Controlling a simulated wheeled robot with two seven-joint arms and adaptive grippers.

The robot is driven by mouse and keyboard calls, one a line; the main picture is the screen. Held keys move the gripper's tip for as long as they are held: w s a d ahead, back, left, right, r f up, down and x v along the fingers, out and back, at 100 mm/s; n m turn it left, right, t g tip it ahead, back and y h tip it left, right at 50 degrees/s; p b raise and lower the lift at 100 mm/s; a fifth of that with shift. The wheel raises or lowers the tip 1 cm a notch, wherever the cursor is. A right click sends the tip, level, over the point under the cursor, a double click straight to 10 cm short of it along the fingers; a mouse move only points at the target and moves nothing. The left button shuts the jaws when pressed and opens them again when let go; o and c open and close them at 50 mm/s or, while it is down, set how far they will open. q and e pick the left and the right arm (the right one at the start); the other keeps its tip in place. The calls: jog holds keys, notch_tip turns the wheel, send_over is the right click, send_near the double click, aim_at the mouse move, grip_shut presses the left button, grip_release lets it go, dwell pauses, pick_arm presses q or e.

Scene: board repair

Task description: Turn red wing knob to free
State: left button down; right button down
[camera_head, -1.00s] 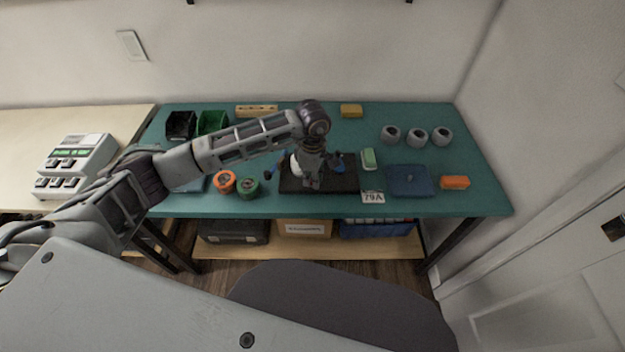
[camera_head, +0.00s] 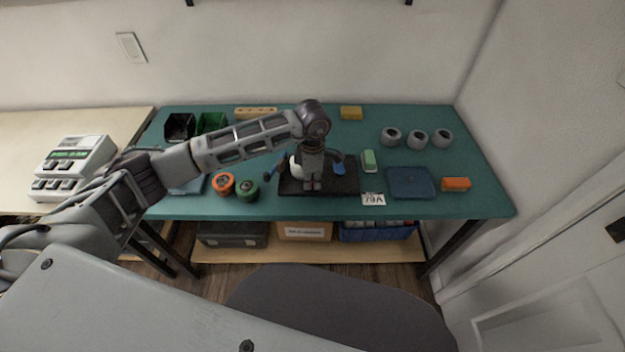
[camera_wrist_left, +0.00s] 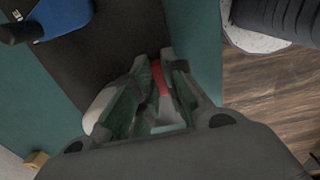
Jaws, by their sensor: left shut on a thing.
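My left gripper (camera_head: 312,187) points down over the black plate (camera_head: 340,188) on the green bench top. In the left wrist view its fingers (camera_wrist_left: 160,95) are closed around the red wing knob (camera_wrist_left: 160,78), which shows as a narrow red piece between them. In the head view the knob is hidden by the gripper, and its exact turn angle cannot be told. A rounded white part (camera_head: 294,166) stands just left of the gripper. My right gripper is not in view.
The bench's back middle is mostly clear.

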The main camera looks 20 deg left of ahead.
pick_arm(q)
jog(key=c, duration=1.5)
grip_release()
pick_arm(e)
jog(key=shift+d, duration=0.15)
pick_arm(q)
jog(key=shift+m, duration=0.3)
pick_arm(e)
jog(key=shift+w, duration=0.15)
